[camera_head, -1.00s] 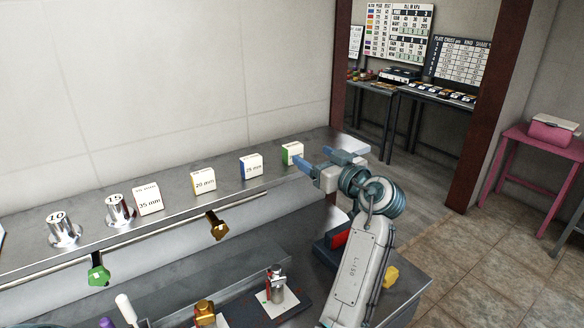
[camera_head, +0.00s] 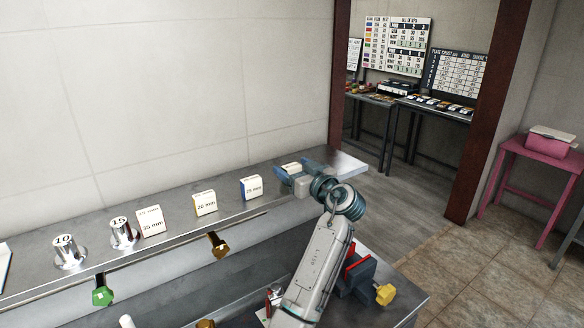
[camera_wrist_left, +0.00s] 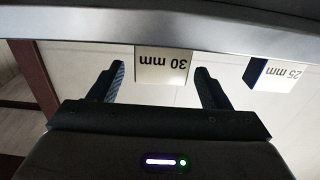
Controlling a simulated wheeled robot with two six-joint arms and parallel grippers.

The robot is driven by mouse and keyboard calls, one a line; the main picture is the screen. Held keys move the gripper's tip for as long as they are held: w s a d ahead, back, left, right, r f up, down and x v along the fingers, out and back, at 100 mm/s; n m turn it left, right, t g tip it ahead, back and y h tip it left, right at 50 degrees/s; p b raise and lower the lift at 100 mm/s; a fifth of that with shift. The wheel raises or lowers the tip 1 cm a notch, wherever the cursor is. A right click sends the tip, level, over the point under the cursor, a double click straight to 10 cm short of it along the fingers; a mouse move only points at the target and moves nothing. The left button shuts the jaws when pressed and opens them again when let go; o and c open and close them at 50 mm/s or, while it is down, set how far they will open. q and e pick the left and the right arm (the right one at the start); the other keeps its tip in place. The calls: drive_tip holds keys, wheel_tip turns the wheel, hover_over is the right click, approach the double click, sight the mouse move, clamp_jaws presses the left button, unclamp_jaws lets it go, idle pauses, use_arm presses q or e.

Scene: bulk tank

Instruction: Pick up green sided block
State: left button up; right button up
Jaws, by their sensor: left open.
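The green sided block (camera_head: 291,167) stands on the metal shelf, near its right end. In the head view only its pale top shows clearly; my gripper hides most of the rest. My left gripper (camera_head: 295,174) is open, with its blue fingers at either side of the block. In the left wrist view, which is upside down, a white block face (camera_wrist_left: 164,64) reads "30 mm". It shows between the two spread fingers of my left gripper (camera_wrist_left: 160,76), with a gap on each side. Its green side is not visible now. My right gripper is not in view.
The blue-sided 25 mm block (camera_head: 251,188) stands just left of my gripper. Further left are the yellow-sided 20 mm block (camera_head: 205,203), the 35 mm block (camera_head: 150,221) and two metal cylinders. The shelf (camera_head: 340,163) is bare at its right end.

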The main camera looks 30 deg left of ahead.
use_arm(q)
drive_tip(key=shift+x, duration=0.85)
drive_tip(key=shift+d, duration=0.2)
drive_tip(key=shift+c, duration=1.1)
drive_tip(key=shift+s, duration=0.1)
drive_tip(key=c, duration=0.9)
drive_tip(key=shift+o, duration=0.2)
